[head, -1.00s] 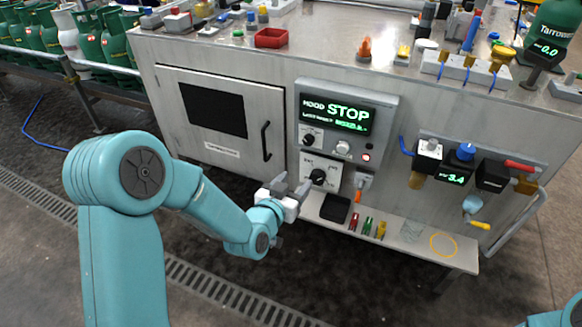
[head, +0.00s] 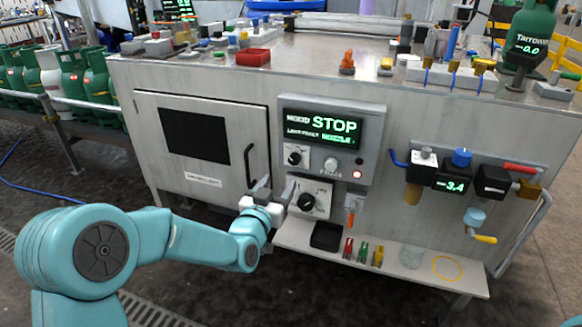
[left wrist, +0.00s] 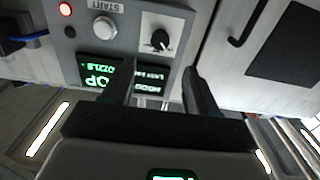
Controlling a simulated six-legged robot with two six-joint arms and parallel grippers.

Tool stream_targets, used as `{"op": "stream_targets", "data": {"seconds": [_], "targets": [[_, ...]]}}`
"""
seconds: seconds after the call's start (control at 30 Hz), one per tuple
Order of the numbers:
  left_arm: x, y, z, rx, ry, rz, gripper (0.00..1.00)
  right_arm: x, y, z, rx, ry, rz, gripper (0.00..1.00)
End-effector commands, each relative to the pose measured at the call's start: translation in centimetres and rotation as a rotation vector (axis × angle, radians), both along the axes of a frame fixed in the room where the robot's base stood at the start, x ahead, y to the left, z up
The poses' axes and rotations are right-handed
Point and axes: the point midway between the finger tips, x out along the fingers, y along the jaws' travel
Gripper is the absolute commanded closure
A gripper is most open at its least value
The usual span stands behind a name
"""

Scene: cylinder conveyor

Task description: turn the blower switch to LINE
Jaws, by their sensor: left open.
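The front panel has two black rotary knobs on white plates. A smaller knob (head: 296,156) sits below the STOP display, and a larger knob (head: 306,200) sits on the plate beneath. Their labels are too small to read, so I cannot tell which is the blower switch. My left gripper (head: 276,186) is open and empty, just left of the larger knob, its fingers pointing up toward the panel. In the upside-down left wrist view, the smaller knob (left wrist: 160,40) lies beyond the open fingers, and the larger knob does not show. My right gripper is not in view.
The STOP display (head: 325,127) is above the knobs. A cabinet door handle (head: 249,165) is close left of my left gripper. A shelf (head: 402,272) with a black tray (head: 327,236) juts out below. An orange-tipped switch (head: 351,212) is to the right.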

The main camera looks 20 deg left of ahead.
Motion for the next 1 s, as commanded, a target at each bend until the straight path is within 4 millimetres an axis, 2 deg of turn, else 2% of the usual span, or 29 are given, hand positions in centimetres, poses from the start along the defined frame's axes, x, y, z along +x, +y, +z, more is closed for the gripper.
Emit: {"op": "stream_targets", "data": {"seconds": [0.2,0.43,0.63,0.93,1.0], "targets": [[4.9,-0.2,-0.2,-0.001,-0.001,0.002,0.42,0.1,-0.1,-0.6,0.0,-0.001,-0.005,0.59],[8.7,-0.3,-0.2,-0.001,0.0,0.002,0.42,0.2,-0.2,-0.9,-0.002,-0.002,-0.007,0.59],[10.1,-0.3,-0.1,-0.001,0.001,0.002,0.42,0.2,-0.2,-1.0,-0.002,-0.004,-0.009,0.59],[10.2,-0.3,0.0,-0.001,0.001,0.002,0.42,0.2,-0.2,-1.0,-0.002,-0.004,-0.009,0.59],[10.2,-0.3,0.0,-0.001,0.001,0.002,0.64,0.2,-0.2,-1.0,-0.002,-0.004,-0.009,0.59]]}}
